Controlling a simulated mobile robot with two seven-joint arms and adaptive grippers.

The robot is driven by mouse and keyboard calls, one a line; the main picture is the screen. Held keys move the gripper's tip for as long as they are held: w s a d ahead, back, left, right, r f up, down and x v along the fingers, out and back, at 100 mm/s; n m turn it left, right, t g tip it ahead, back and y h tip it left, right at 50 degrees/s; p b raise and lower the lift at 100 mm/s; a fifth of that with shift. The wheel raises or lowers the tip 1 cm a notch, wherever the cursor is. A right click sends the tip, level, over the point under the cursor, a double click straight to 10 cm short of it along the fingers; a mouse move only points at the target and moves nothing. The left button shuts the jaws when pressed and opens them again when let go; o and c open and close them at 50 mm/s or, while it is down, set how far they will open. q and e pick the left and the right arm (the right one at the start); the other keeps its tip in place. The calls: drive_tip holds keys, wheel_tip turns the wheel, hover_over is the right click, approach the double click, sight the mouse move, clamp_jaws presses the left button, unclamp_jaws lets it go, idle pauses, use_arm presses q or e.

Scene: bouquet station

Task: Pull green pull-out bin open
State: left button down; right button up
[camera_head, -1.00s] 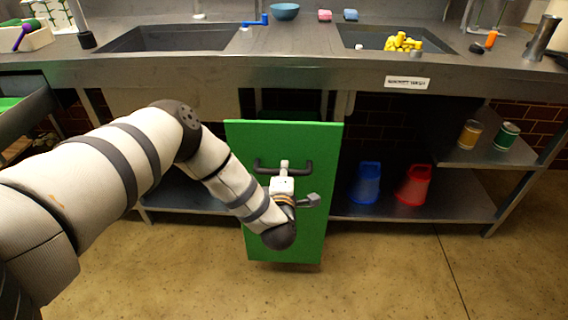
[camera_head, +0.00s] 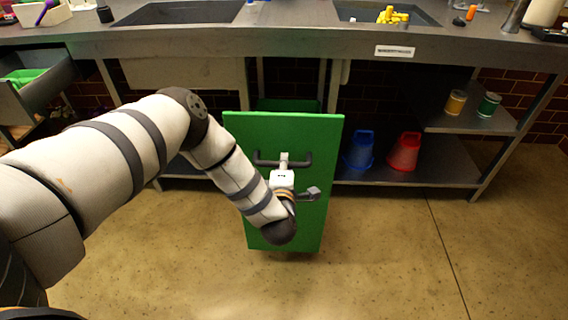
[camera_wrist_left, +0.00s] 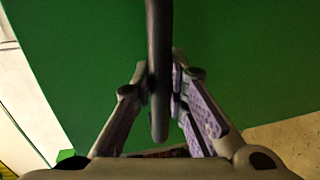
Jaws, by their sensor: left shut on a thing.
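The green pull-out bin (camera_head: 283,222) stands below the counter, its flat green front facing me. Its front is out ahead of the counter's edge, and part of the green bin body shows behind the top edge. A dark bar handle (camera_head: 266,160) runs across the upper front. In the left wrist view the handle (camera_wrist_left: 159,60) passes between the two fingers (camera_wrist_left: 163,95), with the green front (camera_wrist_left: 240,50) filling the background. My right gripper is not in view.
A blue bucket (camera_head: 358,150) and a red bucket (camera_head: 404,152) stand on the low shelf right of the bin. The floor (camera_head: 385,260) in front is clear.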

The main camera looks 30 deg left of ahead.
use_arm(q)
drive_tip(key=c, duration=1.6)
unclamp_jaws()
drive_tip(key=shift+o, duration=0.2)
drive_tip(key=v, duration=1.2)
